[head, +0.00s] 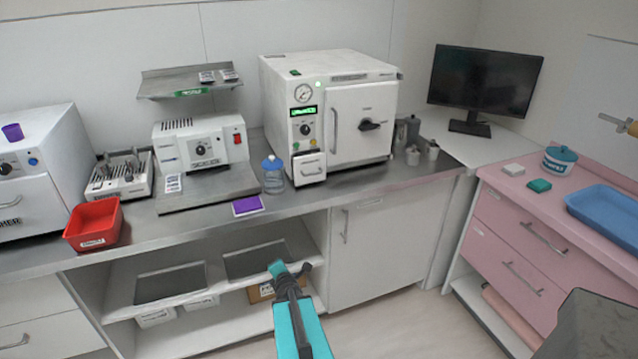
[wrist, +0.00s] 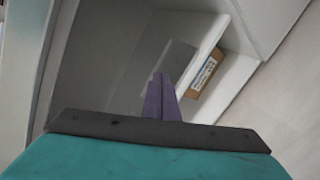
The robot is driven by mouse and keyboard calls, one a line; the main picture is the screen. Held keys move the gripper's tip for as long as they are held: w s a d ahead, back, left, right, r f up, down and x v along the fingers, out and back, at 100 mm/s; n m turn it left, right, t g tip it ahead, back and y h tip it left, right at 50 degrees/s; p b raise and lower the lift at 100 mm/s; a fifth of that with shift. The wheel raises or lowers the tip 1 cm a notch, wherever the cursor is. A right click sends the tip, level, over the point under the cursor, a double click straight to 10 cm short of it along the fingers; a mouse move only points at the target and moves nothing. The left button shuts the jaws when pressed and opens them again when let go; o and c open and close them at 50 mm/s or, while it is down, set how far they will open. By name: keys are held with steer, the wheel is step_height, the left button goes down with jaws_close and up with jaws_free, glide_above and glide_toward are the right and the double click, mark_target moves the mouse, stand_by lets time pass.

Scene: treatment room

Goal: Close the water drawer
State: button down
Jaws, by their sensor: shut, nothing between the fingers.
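The water drawer (head: 309,168) is the small white drawer with a handle at the lower left of the white autoclave (head: 350,115) on the steel counter. Its front appears to stand out a little from the autoclave's face. It does not show in the wrist view. My gripper (wrist: 162,78) is shut and empty in the wrist view, pointing toward the open shelves under the counter. In the head view my arm's end is low in front of the counter, below and apart from the drawer; the fingertips are hard to make out there.
A purple pad (head: 248,206) lies near the counter's front edge (head: 210,228). A cardboard box (head: 262,293) sits on the lower shelf; it also shows in the wrist view (wrist: 203,72). Metal cups (head: 413,156) stand right of the autoclave.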

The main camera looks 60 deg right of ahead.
steer(key=s+d+r+n+t+h, duration=0.1)
steer(key=s+d+r+n+t, duration=0.1)
steer(key=s+d+r+n, duration=0.2)
steer(key=s+d+r+n+t, duration=0.3)
steer(key=s+d+r+n, duration=0.1)
steer(key=r, duration=0.7)
steer(key=s+d+r+n+t+h, duration=0.1)
steer(key=s+d+r+n+t, duration=0.1)
steer(key=s+d+r+n, duration=0.3)
step_height(320, 180, up, 2)
steer(key=shift+s+r+n+h+b, duration=0.2)
steer(key=shift+s+n+h+b, duration=0.15)
steer(key=shift+n, duration=0.65)
steer(key=shift+w+d+f+b, duration=0.2)
steer(key=shift+w+d+b, duration=0.15)
steer(key=shift+b, duration=1)
steer(key=b+x, duration=0.1)
steer(key=b, duration=0.4)
steer(key=shift+w+d+r, duration=0.15)
steer(key=shift+w+d, duration=0.1)
steer(key=p, duration=0.4)
glide_toward(314, 174)
steer(key=shift+x, duration=3.15)
steer(key=shift+d, duration=0.1)
